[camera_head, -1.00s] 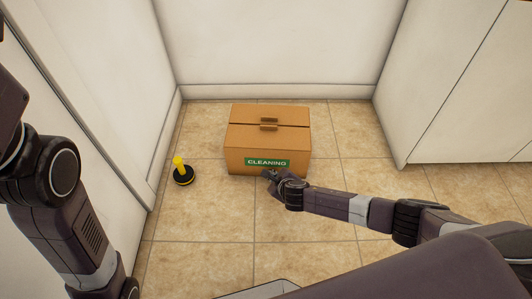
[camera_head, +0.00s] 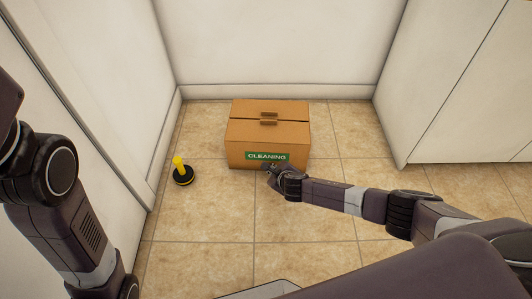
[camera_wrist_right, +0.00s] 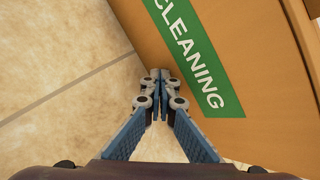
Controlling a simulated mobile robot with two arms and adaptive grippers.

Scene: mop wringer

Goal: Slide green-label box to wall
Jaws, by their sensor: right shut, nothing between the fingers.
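The cardboard box (camera_head: 267,135) with a green "CLEANING" label (camera_head: 267,156) stands upright on the floor, a short gap of tile between it and the back wall (camera_head: 280,45). My right gripper (camera_head: 268,167) is at the lower middle of the box's front face, just below the label. In the right wrist view my right gripper (camera_wrist_right: 160,75) is shut and empty, its fingertips at the box face beside the green label (camera_wrist_right: 195,55); they look to be touching it. My left arm shows at the left edge, but its gripper is out of view.
A small plunger-like thing with a yellow handle and black base (camera_head: 183,173) stands on the floor left of the box. White cabinets (camera_head: 445,85) are at the right and a white wall (camera_head: 110,85) at the left.

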